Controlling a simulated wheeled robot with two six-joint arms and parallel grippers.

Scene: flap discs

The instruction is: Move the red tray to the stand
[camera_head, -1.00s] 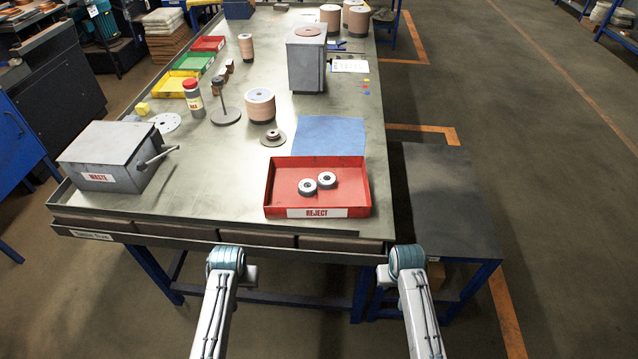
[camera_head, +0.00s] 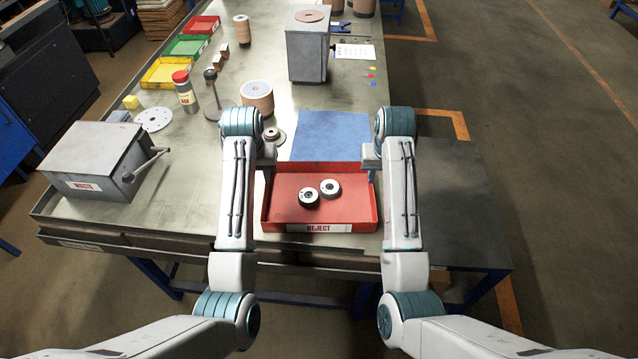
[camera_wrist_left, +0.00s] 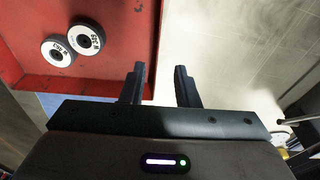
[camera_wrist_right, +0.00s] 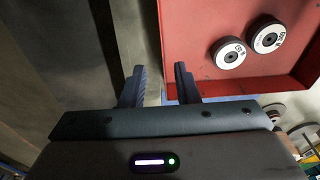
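The red tray (camera_head: 285,215), labelled REJECT, sits at the near end of the bench with two small grey-white rings (camera_head: 320,192) inside. The stand (camera_head: 455,215) appears to be the lower dark-topped table against the bench's right side; its top looks bare. My left gripper (camera_wrist_left: 159,68) is open above the tray's left wall, one finger on either side of the wall's line. My right gripper (camera_wrist_right: 159,70) is open over the right wall in the same way. Neither visibly touches the tray. In the head view my arms hide most of both fingertips.
A grey WASTE box (camera_head: 95,160) with a handle stands left on the bench. A blue mat (camera_head: 330,135) lies behind the tray. A spindle stand (camera_head: 212,95), a red-capped bottle (camera_head: 185,92) and a roll (camera_head: 257,97) stand farther back left.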

